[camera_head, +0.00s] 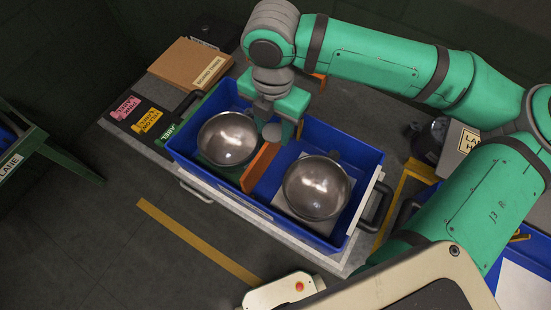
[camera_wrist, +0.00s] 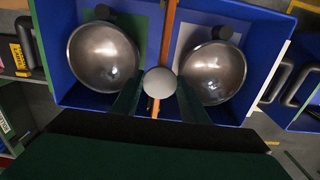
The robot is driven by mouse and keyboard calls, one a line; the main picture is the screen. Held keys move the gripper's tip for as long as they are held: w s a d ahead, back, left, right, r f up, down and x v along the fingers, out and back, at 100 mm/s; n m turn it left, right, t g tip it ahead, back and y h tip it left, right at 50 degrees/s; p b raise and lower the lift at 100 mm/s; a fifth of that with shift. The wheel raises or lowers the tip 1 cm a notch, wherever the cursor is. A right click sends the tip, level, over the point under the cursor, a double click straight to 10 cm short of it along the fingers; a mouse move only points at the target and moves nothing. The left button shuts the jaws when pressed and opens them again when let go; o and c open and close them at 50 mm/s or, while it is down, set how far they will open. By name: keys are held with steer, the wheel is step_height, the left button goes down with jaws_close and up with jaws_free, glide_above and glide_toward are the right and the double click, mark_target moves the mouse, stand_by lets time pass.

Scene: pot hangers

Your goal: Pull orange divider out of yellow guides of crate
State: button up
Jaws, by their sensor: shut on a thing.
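The blue crate (camera_head: 346,237) stands on a grey bench. The orange divider (camera_head: 258,168) stands upright across its middle, between two shiny metal bowls, and shows as a thin edge-on strip in the wrist view (camera_wrist: 169,28). The yellow guides cannot be made out clearly. The divider's lower edge is hidden.
One bowl (camera_head: 229,138) sits left of the divider on green, the other (camera_head: 317,187) right of it on a pale pad. Cardboard sheets (camera_head: 190,65) and coloured labels (camera_head: 146,117) lie left on the bench. A dark pot (camera_head: 427,138) stands right of the crate.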

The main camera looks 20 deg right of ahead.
steer(key=shift+r, duration=2.3)
steer(key=shift+w, duration=0.15)
